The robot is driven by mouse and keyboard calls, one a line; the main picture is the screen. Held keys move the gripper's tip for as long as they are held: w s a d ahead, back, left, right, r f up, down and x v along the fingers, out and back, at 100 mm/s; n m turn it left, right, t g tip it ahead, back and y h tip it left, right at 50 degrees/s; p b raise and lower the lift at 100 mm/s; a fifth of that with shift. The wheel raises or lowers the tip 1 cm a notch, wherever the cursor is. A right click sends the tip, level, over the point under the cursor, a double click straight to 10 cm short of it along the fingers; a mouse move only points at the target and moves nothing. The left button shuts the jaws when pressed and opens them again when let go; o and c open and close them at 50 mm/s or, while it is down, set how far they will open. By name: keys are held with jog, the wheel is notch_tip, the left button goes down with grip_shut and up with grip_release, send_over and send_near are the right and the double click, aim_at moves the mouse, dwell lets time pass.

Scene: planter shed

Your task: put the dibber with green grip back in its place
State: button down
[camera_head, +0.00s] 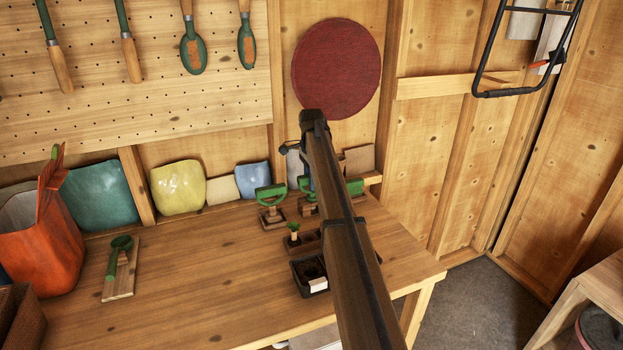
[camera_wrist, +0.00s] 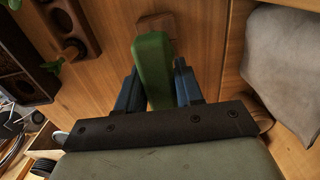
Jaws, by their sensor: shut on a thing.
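My gripper (camera_wrist: 155,72) has its two blue fingers shut on the green grip of the dibber (camera_wrist: 152,58) in the wrist view. A small square of wood (camera_wrist: 155,26) shows just beyond the far end of the grip; whether it belongs to the dibber or to a stand I cannot tell. In the head view my gripper (camera_head: 308,172) is low over the back right of the bench, partly hidden behind my arm. A dark wooden rack (camera_wrist: 75,25) with round holes is at the upper left of the wrist view.
A green-handled tool (camera_head: 270,193) stands on a wooden base left of my gripper. A black seed tray (camera_head: 308,272) and a small seedling (camera_head: 293,229) are in front. An orange bag (camera_head: 45,240) stands at the left. The middle of the bench (camera_head: 200,270) is clear.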

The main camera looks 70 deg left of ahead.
jog(key=c, duration=0.6)
grip_release()
jog(key=shift+c, duration=0.2)
notch_tip(320, 180, up, 14)
jog(key=shift+f, duration=0.15)
